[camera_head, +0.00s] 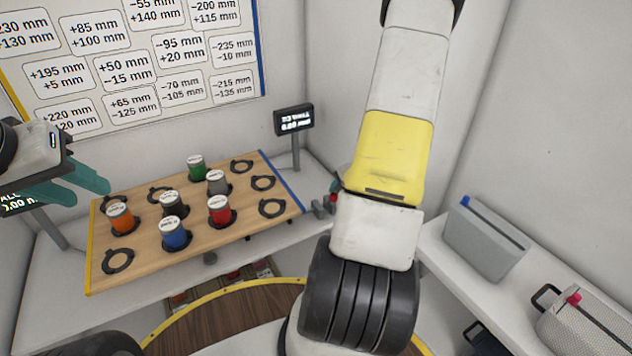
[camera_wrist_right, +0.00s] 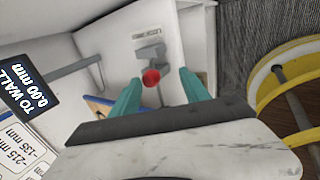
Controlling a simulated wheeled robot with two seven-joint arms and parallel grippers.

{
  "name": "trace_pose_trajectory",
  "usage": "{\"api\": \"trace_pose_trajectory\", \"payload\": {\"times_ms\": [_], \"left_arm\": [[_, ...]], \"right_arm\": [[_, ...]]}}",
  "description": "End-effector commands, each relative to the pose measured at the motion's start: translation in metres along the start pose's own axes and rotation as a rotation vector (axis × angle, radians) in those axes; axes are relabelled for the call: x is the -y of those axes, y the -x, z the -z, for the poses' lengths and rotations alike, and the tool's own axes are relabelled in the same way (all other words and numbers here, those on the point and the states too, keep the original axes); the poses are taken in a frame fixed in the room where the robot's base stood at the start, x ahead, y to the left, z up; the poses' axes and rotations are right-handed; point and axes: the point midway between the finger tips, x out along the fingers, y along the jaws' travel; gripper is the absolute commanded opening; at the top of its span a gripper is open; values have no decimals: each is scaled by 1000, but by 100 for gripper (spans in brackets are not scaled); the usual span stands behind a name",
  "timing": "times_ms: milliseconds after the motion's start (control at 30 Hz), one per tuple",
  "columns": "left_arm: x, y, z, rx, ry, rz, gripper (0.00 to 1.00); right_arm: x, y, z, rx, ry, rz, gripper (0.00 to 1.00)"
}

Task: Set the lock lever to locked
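The lock lever shows in the right wrist view as a red ball knob (camera_wrist_right: 151,77) in front of a grey bracket (camera_wrist_right: 150,53). A small label plate (camera_wrist_right: 147,32) is beyond it, its text too small to read. My right gripper (camera_wrist_right: 160,78) is open, with teal fingers on either side of the knob and a gap to each. In the head view the red knob (camera_head: 332,198) is a small spot left of my right arm, which hides most of that gripper. My left gripper (camera_head: 102,188) is at the far left, above the board; its fingers overlap in view.
A wooden board (camera_head: 140,247) with coloured canisters and black rings lies on the white bench. A small display (camera_head: 295,120) stands on a post behind it. At right, a shelf holds a grey box (camera_head: 485,240) and a mesh case (camera_head: 585,325).

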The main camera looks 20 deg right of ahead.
Motion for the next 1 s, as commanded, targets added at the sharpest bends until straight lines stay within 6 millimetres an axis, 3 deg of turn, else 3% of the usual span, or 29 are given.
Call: {"api": "trace_pose_trajectory", "payload": {"times_ms": [100,333,1000], "left_arm": [[0,0,0,0,0,0,36],[0,0,0,0,0,0,36],[0,0,0,0,0,0,36]], "right_arm": [[1,23,-2,4,-3,1,49],[1,51,-1,2,-3,0,49],[-3,59,0,10,-11,1,49]]}}
